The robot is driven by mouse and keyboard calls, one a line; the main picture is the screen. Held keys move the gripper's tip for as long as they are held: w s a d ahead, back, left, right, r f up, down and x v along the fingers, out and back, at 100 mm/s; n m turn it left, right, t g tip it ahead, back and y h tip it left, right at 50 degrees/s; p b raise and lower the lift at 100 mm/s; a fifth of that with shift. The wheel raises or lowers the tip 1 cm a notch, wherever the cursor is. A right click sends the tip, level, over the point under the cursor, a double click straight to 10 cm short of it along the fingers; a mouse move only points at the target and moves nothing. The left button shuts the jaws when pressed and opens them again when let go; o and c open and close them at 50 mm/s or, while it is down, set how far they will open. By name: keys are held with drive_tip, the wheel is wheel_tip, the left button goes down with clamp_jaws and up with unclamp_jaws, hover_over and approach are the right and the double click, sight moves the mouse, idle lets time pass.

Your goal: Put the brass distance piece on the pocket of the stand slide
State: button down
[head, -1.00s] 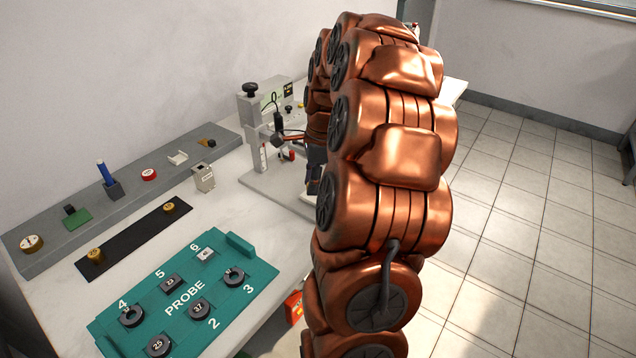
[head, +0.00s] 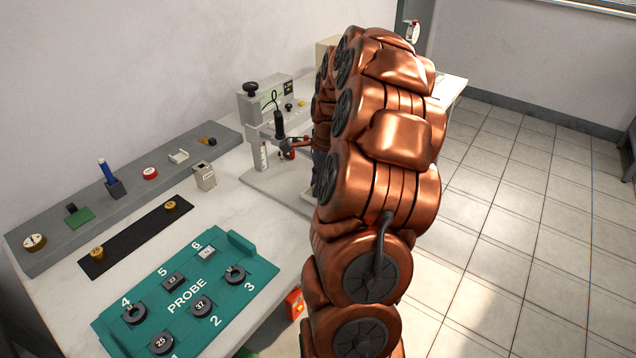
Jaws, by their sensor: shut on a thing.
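The stand has a grey head, a black knob, a dark probe (head: 279,125) with a cable, and a pale base plate (head: 262,186). The slide and its pocket cannot be made out behind my arm. Two small brass round pieces (head: 97,253) (head: 171,206) sit on a black strip (head: 132,237). I cannot tell whether either is the distance piece, and no brass piece shows at the stand.
A teal PROBE tray (head: 243,290) with numbered places holds several dark rings and blocks.

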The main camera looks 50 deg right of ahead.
drive_tip(key=shift+f, duration=0.35)
drive_tip(key=c, duration=0.9)
unclamp_jaws()
drive_tip(key=shift+f, duration=0.1)
drive_tip(key=shift+o, duration=0.2)
drive_tip(key=shift+r, duration=0.7)
wheel_tip(320, 180, up, 11)
drive_tip(key=s+d+b, duration=0.1)
drive_tip(key=shift+d+r, duration=0.2)
